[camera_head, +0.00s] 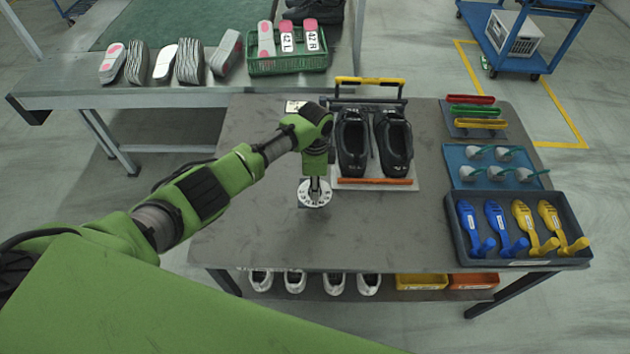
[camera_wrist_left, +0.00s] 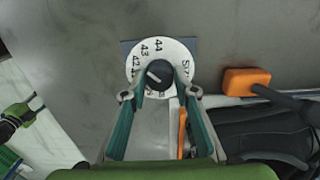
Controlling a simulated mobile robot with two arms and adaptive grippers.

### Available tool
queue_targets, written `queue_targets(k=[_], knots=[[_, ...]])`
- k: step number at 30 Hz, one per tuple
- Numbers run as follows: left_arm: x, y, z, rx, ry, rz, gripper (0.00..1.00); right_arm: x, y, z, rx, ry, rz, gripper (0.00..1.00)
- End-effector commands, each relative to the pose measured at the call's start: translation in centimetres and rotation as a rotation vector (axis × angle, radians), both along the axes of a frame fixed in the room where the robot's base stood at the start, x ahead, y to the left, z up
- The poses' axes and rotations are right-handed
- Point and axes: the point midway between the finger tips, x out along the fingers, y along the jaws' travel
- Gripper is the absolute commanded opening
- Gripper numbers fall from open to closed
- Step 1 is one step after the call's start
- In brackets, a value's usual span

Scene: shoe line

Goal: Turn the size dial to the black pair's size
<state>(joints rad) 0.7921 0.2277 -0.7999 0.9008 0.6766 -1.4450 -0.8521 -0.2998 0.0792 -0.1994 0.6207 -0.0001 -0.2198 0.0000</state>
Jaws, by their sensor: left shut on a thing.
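The size dial (camera_head: 314,193) is a white disc with black numbers, flat on the grey table. It also shows in the left wrist view (camera_wrist_left: 177,55), where 43, 44 and "SIZE" read on its rim. Its dark knob (camera_wrist_left: 159,75) has a pale mark toward the upper left, near 42 and 43; the exact number is unclear. My left gripper (camera_wrist_left: 145,97) is shut on the knob from above, hiding part of the rim. The black pair (camera_head: 374,142) lies on a stand just right of and behind the dial; its size mark is too small to read.
An orange bar (camera_head: 375,181) lies before the shoes. A tray of blue and yellow tools (camera_head: 480,259) and a blue mat (camera_head: 457,157) stand at the right. A green crate (camera_head: 290,66) holds insoles marked 42 behind. The table's front middle is clear.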

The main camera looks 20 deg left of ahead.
Motion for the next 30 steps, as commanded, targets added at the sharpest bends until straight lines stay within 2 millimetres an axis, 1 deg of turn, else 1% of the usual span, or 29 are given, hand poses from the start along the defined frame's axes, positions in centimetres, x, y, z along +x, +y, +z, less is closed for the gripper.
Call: queue_targets(k=[1,3,12,20,30], knots=[[-0.1,0.1,0.2,0.001,0.003,0.035,0.06,0.0,0.0,0.5,0.0,0.0,0.0,0.4],[-0.1,0.1,0.1,0.001,0.003,0.081,0.06,0.0,0.0,0.7,0.0,0.0,0.0,0.4],[-0.1,0.1,0.0,0.003,0.002,0.212,0.06,0.0,0.0,1.4,0.0,0.001,0.0,0.4],[0.0,0.1,0.0,0.003,0.001,0.247,0.06,0.0,0.0,1.5,0.0,0.001,0.0,0.4],[0.0,0.1,-0.1,0.003,0.002,0.248,0.06,0.0,0.0,1.5,0.0,0.001,0.001,0.4]])
